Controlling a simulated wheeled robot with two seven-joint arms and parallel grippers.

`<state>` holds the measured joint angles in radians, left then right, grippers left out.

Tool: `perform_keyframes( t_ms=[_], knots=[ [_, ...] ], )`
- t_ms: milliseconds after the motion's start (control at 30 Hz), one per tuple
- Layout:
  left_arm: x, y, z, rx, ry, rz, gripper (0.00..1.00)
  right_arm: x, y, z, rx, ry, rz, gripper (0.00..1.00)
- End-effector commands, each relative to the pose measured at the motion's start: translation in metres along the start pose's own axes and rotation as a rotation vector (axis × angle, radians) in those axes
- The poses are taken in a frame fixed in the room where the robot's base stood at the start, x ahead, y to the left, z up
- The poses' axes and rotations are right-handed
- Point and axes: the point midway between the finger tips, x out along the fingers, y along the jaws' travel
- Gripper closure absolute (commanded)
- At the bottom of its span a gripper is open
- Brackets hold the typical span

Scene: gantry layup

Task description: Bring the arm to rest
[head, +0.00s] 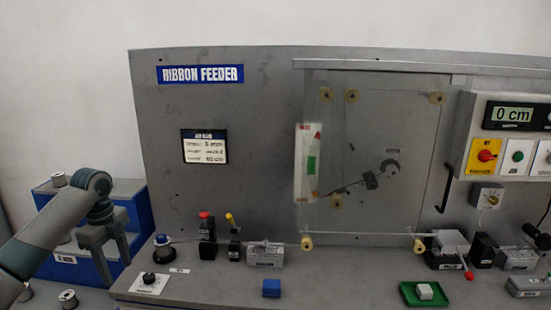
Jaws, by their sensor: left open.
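My left arm reaches in from the left edge. My left gripper (108,258) hangs pointing down in front of the blue stepped rack (140,212). Its two fingers are apart and I see nothing held between them. It is left of the grey ribbon feeder panel (240,130) and clear of the things on the bench. My right gripper is not in view.
Metal spools sit on and below the rack. A control box (515,95) reads 0 cm. The bench front centre is mostly free.

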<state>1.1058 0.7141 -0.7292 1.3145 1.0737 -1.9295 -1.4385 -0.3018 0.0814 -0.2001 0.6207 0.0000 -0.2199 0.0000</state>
Motion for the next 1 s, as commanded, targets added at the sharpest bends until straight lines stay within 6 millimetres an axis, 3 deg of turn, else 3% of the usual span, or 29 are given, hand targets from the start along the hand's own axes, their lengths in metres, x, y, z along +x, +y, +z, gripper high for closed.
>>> perform_keyframes(
  t_ms=[267, 533, 767, 1000],
  knots=[
    [0.051, -0.011, -0.006, -0.103, 0.015, -0.022, 0.51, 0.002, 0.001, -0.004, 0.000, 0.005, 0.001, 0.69],
    [0.137, -0.019, -0.015, -0.281, 0.034, -0.059, 0.51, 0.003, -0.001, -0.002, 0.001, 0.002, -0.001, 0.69],
    [0.262, -0.007, -0.030, -0.524, 0.048, -0.095, 0.51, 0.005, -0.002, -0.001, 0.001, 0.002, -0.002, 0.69],
    [0.401, 0.044, -0.053, -0.789, 0.046, -0.125, 0.51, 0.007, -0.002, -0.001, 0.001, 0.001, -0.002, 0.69]
  ],
)
